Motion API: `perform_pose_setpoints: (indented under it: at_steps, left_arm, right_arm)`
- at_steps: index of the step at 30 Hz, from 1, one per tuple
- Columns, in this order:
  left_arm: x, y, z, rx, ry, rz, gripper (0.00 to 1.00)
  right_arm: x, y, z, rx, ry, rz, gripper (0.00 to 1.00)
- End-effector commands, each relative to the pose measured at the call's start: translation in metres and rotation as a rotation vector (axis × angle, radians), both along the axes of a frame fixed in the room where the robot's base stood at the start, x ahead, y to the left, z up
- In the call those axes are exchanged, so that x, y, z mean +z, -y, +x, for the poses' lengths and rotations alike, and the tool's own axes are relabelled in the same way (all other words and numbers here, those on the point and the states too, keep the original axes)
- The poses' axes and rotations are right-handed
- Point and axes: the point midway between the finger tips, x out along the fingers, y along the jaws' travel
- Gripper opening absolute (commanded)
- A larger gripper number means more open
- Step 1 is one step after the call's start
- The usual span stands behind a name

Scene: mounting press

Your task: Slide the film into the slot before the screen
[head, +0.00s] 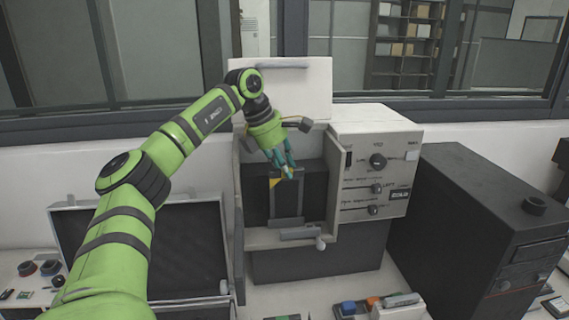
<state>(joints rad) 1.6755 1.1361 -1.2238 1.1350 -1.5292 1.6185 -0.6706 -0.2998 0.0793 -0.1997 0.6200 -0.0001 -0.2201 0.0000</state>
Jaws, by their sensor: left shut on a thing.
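My left gripper (287,171) reaches down into the open front of the white press cabinet. Its teal fingers are shut at the top of a dark upright sheet with a yellow corner, which I take to be the film (286,202). Grey side rails stand along the sheet's edges, and a grey ledge (300,233) lies in front of its foot. A black panel (255,202), likely the screen, shows behind. The fingers hide the sheet's top edge. I cannot tell how deep the sheet sits in the slot. My right gripper is not in view.
The cabinet's control face (376,175) with knobs is right of the opening; its lid (300,92) stands raised. An open case (188,245) lies left. A dark boxy unit (470,215) stands right. Small items (378,305) lie in front.

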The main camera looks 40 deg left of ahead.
Motion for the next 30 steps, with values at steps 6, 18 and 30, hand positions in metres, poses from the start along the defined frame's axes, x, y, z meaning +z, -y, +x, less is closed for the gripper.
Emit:
perform_pose_setpoints:
  at_steps: [6,18,30]
  left_arm:
    - [0.001,0.0,0.0,0.0,0.001,-0.001,0.51]
    - [0.005,0.0,0.0,0.0,0.0,0.0,0.51]
    - [0.032,0.009,-0.007,-0.003,0.003,0.002,0.51]
  right_arm:
    - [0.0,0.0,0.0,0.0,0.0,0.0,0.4]
    - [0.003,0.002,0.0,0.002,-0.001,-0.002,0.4]
    - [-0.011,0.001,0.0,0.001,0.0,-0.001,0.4]
